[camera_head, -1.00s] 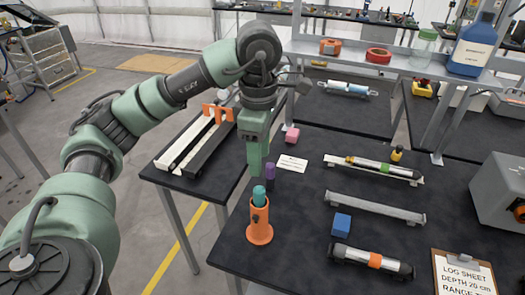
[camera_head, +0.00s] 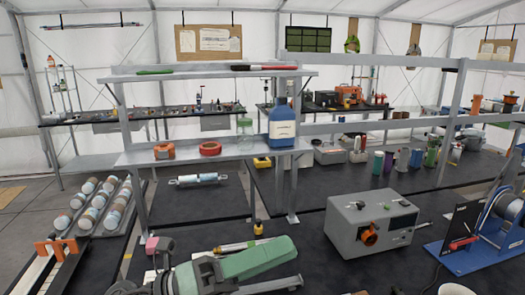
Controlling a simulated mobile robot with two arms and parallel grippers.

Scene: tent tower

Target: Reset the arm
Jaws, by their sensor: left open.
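My left arm (camera_head: 245,262) lies low across the bottom of the head view, in front of the near dark table. Its green link and dark grey joint show, cut by the bottom edge. My left gripper is open, but its fingertips are hard to make out among the dark parts there. I see nothing held. My right gripper is not in view.
A grey box (camera_head: 372,226) with knobs and a blue cable reel stand (camera_head: 490,235) are on the table at right. A metal shelf (camera_head: 205,152) behind holds a blue bottle (camera_head: 282,122), a jar and orange rings. A rack of white-capped tubes (camera_head: 95,205) is at left.

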